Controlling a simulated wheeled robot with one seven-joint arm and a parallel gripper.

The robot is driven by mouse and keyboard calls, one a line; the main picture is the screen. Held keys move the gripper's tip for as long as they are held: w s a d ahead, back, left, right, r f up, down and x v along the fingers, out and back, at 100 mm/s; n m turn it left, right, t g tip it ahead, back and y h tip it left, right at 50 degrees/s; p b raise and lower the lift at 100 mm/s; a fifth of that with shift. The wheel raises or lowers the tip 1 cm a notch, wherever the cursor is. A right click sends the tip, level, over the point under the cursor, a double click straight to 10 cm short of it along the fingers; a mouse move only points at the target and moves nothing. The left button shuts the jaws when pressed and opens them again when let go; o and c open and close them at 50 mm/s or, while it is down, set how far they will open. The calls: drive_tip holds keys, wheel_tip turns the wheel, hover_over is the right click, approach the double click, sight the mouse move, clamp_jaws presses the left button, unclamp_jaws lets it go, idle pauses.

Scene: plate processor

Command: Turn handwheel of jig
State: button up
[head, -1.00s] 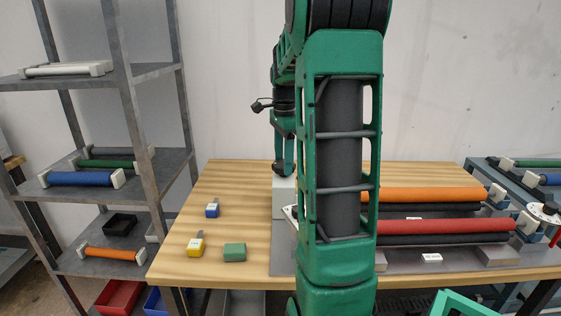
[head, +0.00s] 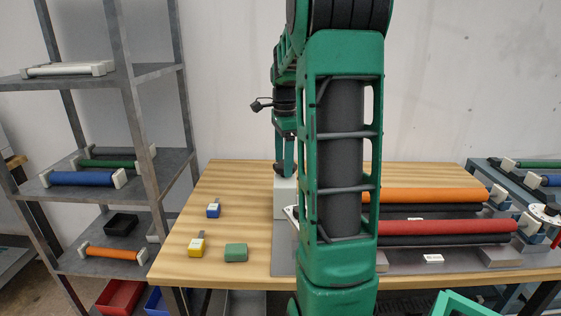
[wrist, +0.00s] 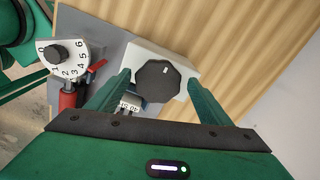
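The jig's white block (wrist: 150,58) carries a black, many-sided handwheel (wrist: 157,84) with a small white mark near its rim. In the wrist view, my gripper (wrist: 159,79) is open, with one green finger on either side of the handwheel. A narrow gap seems to show on both sides, though I cannot tell whether a finger touches. In the head view, the white block (head: 284,200) stands on the table and my gripper (head: 284,173) points straight down over its top. The handwheel cannot be made out there, and my arm hides part of the jig.
A numbered dial (wrist: 66,58) with a black knob and a red handle (wrist: 68,98) sit beside the block. Orange (head: 425,195) and red (head: 450,227) rollers lie to the right. Small blue, yellow and green blocks (head: 236,252) lie left on the otherwise clear table (head: 245,185).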

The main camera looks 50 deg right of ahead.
wheel_tip(320, 180, up, 11)
drive_tip(key=shift+f, duration=0.15)
idle(0.5)
drive_tip(key=shift+a, duration=0.1)
idle(0.3)
drive_tip(key=s+a+f+n, duration=0.8)
drive_tip(key=s+a+n, duration=0.1)
drive_tip(key=s+a, duration=0.1)
drive_tip(key=s+a+f+n, duration=0.8)
drive_tip(key=s+a+n, duration=0.1)
drive_tip(key=s+a, duration=0.1)
drive_tip(key=shift+s+a+f, duration=0.15)
drive_tip(key=shift+s+a, duration=0.1)
drive_tip(key=shift+s, duration=0.3)
